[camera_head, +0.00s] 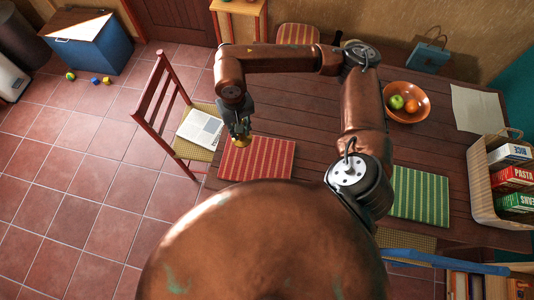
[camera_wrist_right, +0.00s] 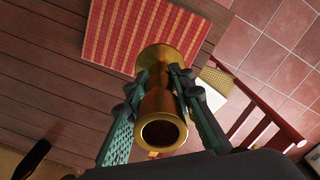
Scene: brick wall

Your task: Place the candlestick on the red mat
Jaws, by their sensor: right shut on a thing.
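The brass candlestick (camera_wrist_right: 161,100) is between the two fingers of my right gripper (camera_wrist_right: 166,95), which is shut on it. In the head view my right gripper (camera_head: 240,132) is at the left edge of the red striped mat (camera_head: 262,158), with a small bit of the candlestick (camera_head: 242,141) showing below the fingers. In the right wrist view the red mat (camera_wrist_right: 125,30) lies on the table beyond the candlestick's far end. I cannot tell whether the candlestick touches the mat. My left gripper is not in view.
A green striped mat (camera_head: 420,194), a fruit bowl (camera_head: 406,101) and a basket of boxes (camera_head: 483,196) are on the table (camera_head: 305,125). A red chair (camera_head: 152,95) with a newspaper on its seat stands left of the table.

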